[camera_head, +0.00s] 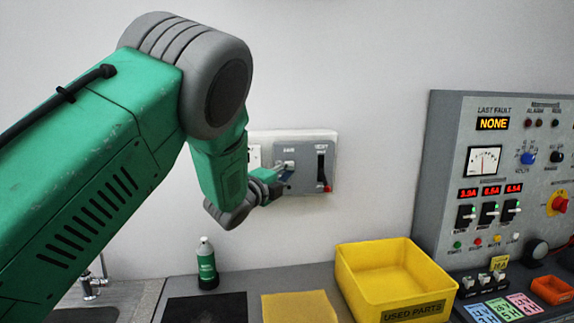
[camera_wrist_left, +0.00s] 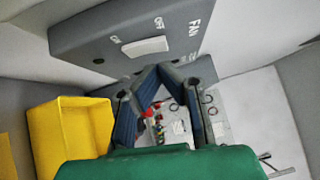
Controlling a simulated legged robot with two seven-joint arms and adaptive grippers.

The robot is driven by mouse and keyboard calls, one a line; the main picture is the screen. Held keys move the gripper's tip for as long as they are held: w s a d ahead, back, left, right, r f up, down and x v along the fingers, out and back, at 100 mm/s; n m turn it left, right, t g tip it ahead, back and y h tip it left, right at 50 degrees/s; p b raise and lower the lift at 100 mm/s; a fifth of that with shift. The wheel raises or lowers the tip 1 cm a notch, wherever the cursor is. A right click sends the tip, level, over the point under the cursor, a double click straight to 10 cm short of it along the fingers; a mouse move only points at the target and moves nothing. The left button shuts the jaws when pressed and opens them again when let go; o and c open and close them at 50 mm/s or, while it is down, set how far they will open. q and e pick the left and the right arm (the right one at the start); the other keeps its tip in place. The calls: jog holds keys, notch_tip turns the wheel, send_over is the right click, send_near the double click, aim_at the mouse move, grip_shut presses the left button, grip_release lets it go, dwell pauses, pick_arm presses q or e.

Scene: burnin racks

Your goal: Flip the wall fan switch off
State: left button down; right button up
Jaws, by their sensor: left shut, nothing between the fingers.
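The wall fan switch is a white rocker (camera_wrist_left: 145,46) on a grey plate marked FAN, ON and OFF in the left wrist view. In the head view the rocker (camera_head: 289,164) sits on the grey wall panel (camera_head: 307,184). My left gripper (camera_head: 284,173) is just in front of the panel, close beside the rocker; I cannot tell whether it touches. In the left wrist view its blue-padded fingers (camera_wrist_left: 160,70) come together at the tips, shut and empty, beside the plate. My right gripper is in neither view.
Below are a green bottle (camera_head: 207,265), a black mat (camera_head: 206,308) and a yellow used-parts bin (camera_head: 390,275). A control console (camera_head: 450,130) stands at right.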

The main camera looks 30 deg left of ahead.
pick_arm(q)
jog(key=shift+w+a, duration=0.6)
jog(key=shift+w+r, duration=0.1)
jog(key=shift+r, duration=0.1)
jog(key=shift+f, duration=0.15)
